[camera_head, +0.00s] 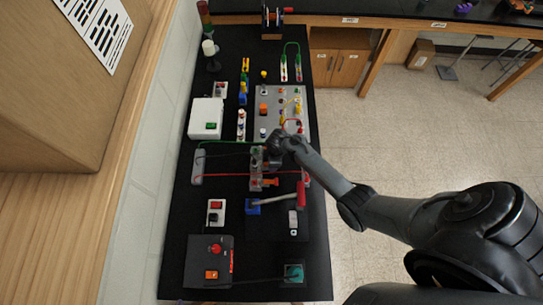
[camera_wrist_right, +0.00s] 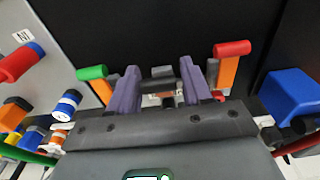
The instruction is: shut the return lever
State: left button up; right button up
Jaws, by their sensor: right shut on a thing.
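My right gripper (camera_head: 270,152) reaches in from the right over a small grey valve block (camera_head: 256,172) on the black bench. In the right wrist view my right gripper (camera_wrist_right: 161,88) has its two purple-grey fingers close around a dark grey lever handle (camera_wrist_right: 162,72). A lever with an orange arm and green end (camera_wrist_right: 92,73) stands left of the fingers. One with an orange arm and red end (camera_wrist_right: 231,50) stands to the right. No label shows which is the return lever. The fingers and arm hide part of the block. My left gripper is not in view.
A grey panel with coloured knobs (camera_head: 268,112) lies behind. Green and red hoses (camera_head: 235,175) run left to a grey box (camera_head: 199,167).

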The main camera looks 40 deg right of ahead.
jog(key=shift+s+d+f+t+y, duration=0.1)
jog(key=shift+f+t+y, duration=0.15)
jog(key=shift+t+y, duration=0.4)
jog(key=shift+f+t+y, duration=0.25)
jog(key=shift+t+y, duration=0.1)
jog(key=shift+f+t+y, duration=0.35)
jog(key=shift+t+y, duration=0.15)
jog(key=shift+f+t+y+b, duration=0.3)
jog(key=shift+t+y+b, duration=0.55)
jog(key=shift+b, duration=0.25)
jog(key=o, duration=0.9)
